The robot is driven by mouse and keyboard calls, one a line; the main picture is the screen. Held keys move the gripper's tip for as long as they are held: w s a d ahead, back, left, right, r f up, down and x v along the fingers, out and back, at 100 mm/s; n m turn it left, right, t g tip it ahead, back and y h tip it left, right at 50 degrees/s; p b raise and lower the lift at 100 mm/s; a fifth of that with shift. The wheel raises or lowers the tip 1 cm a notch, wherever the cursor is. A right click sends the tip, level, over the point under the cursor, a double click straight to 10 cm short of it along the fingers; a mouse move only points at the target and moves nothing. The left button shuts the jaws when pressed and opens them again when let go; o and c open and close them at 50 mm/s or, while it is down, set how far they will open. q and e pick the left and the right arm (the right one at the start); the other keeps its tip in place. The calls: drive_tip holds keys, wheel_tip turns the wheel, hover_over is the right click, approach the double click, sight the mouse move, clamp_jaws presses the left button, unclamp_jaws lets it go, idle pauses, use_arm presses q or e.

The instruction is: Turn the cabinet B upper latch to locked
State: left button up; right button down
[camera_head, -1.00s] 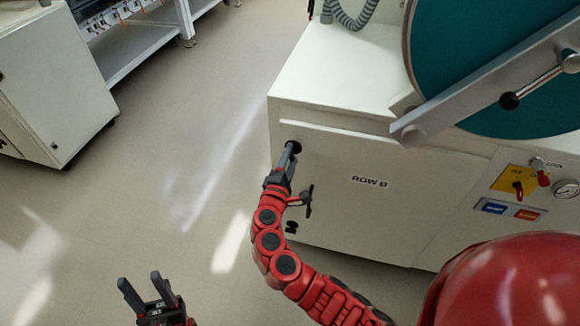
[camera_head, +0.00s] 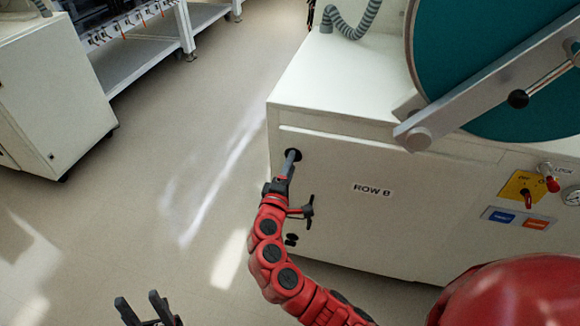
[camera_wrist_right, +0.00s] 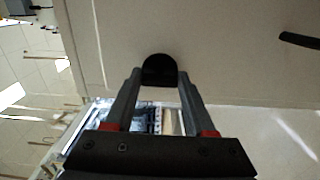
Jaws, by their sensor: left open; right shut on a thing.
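Cabinet B (camera_head: 405,215) is the white cabinet marked "ROW B". Its upper latch (camera_head: 298,154) is a black round knob near the upper left corner of the front. My right gripper (camera_head: 291,162) is at this latch, shut on it. In the right wrist view the latch (camera_wrist_right: 159,70) shows as a dark rounded piece between the two fingertips (camera_wrist_right: 160,78). The fingers hide part of it, and I cannot tell its turned position. My left gripper (camera_head: 143,308) is open and empty, low at the left, above the floor and away from the cabinet.
Below the upper latch are a dark handle (camera_head: 309,212) and a lower black knob (camera_head: 291,239). A yellow switch plate (camera_head: 519,188) and a gauge (camera_head: 571,196) are at the right. Another white cabinet (camera_head: 50,95) stands far left. The floor between is clear.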

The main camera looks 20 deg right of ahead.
drive_tip(key=shift+c, duration=1.2)
unclamp_jaws()
drive_tip(key=v, duration=1.7)
drive_tip(key=shift+s+a, duration=0.15)
